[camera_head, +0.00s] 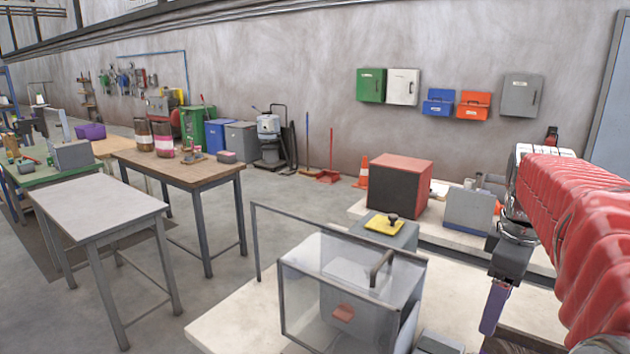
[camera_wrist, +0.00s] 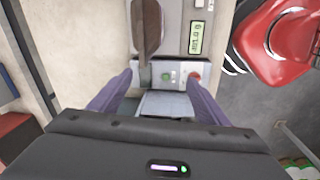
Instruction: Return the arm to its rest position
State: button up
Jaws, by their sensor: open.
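My gripper (camera_head: 495,308) hangs at the end of my red-sleeved arm at the right of the head view, above the right part of the pale bench. In the wrist view my gripper (camera_wrist: 163,95) has its two purple fingers spread apart with nothing held between them. Past the fingertips is a grey machine panel (camera_wrist: 178,75) with a green button and a red button. A small green display (camera_wrist: 195,38) is on the housing above it. The fingers appear apart from the panel, though the exact gap is hard to judge.
A clear-walled guard box (camera_head: 345,290) with a dark handle stands on the pale bench (camera_head: 240,318), left of my gripper. A black box with a red top (camera_head: 400,190) and a grey box (camera_head: 468,210) stand behind. Open floor lies left, beside a grey table (camera_head: 95,208).

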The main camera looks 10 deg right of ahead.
jog(key=s+a+f+m+t, duration=0.1)
jog(key=a+f+m, duration=0.1)
jog(key=a, duration=0.7)
jog(key=s+a+f+m+t, duration=0.2)
jog(key=a+f, duration=0.1)
jog(key=a, duration=0.6)
jog(key=s+a+f+m+t, duration=0.1)
jog(key=s+a+f+m, duration=0.1)
jog(key=a, duration=0.7)
jog(key=shift+a+f+m+t+y, duration=0.25)
jog(key=shift+f+m+t+y, duration=0.05)
jog(key=shift+f+y, duration=0.1)
